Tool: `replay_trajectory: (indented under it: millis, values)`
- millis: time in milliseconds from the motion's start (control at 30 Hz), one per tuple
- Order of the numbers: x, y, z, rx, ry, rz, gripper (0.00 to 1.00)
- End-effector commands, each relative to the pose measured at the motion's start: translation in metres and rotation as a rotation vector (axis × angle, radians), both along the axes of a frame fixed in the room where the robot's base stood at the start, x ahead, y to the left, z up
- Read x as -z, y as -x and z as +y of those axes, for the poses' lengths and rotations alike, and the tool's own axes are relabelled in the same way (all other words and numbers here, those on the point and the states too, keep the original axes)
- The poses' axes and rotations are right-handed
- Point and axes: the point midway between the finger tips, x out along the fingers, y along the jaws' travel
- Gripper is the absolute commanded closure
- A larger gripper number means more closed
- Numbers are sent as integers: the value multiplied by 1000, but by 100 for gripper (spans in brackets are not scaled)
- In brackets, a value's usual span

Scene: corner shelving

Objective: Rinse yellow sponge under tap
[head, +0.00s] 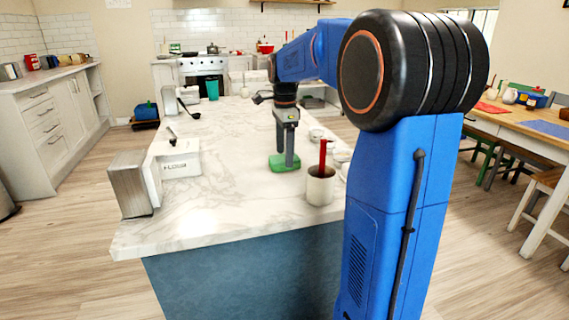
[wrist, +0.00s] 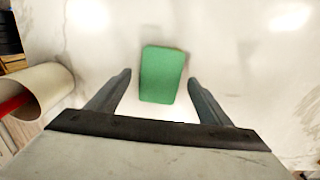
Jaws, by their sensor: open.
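A green sponge-like block (head: 279,163) lies flat on the white marble counter (head: 235,205); no yellow sponge shows. My gripper (head: 289,160) points down right over the green block in the head view. In the wrist view my gripper (wrist: 160,78) is open, and the green block (wrist: 162,72) shows between and beyond its two fingers, with a gap on each side. Nothing is held. I cannot make out a tap clearly in either view.
A cream cup (head: 320,187) holding a red item stands just right of the block; the cup also shows in the wrist view (wrist: 42,88). Small white bowls (head: 341,155) sit behind it. A metal box (head: 131,183) and white box (head: 180,160) stand left. The counter's front middle is clear.

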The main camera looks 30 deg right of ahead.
Motion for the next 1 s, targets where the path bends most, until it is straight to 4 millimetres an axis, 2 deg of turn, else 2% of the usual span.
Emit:
replay_trajectory:
  millis: [133, 367, 500, 567, 667, 700, 1000]
  values:
    - [11, 0, 0, 0, 0, 0, 27]
    - [12, 0, 0, 0, 0, -1, 27]
    - [11, 0, 0, 0, 0, -1, 58]
    - [11, 0, 0, 0, 0, -1, 71]
    - [11, 0, 0, 0, 0, -1, 71]
    - [11, 0, 0, 0, 0, -1, 74]
    - [5, -1, 0, 0, 1, -3, 74]
